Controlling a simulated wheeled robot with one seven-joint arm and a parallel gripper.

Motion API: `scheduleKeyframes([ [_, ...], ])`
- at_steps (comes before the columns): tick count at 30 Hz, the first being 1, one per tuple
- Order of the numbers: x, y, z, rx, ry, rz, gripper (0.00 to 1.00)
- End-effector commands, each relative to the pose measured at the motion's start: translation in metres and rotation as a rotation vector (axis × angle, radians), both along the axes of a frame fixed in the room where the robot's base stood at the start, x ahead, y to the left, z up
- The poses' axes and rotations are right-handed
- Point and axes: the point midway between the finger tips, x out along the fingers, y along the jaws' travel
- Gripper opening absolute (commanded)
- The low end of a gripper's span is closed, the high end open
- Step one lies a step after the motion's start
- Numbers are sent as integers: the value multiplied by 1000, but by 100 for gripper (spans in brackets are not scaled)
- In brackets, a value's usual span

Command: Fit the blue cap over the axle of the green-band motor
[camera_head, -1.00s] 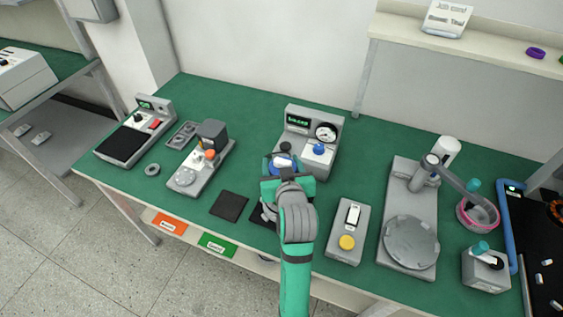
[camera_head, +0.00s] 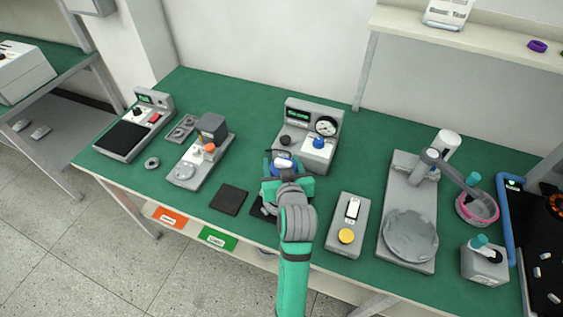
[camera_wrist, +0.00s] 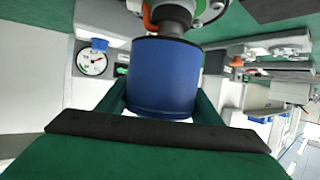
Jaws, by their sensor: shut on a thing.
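My gripper (camera_head: 287,182) is shut on the blue cap (camera_wrist: 162,78), which sits between its fingers in the wrist view. In the head view the cap (camera_head: 284,161) shows just beyond the gripper, in front of the gauge box. In the wrist view a dark cylinder (camera_wrist: 172,14) meets the cap's upper end, with a grey round part (camera_wrist: 205,12) with some green behind it. I cannot tell whether that is the axle of the green-band motor or whether the cap is around it. My gripper hides that spot in the head view.
The gauge box (camera_head: 298,108) stands close behind the gripper. A grey box with a yellow button (camera_head: 346,236) is to the right, and a grey press stand (camera_head: 410,235) beyond it. A dark mat (camera_head: 229,200) lies to the left, beside a small fixture (camera_head: 188,170).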

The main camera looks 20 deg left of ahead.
Motion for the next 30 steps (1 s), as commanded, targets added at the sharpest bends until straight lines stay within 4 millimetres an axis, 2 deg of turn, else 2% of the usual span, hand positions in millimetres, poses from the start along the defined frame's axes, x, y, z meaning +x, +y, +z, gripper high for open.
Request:
scheduleKeyframes([
  [8, 0, 0, -3, 1, 0, 0, 33],
  [23, 0, 0, -23, 1, 0, 0, 33],
  [30, 0, 0, -24, 0, -1, -2, 33],
])
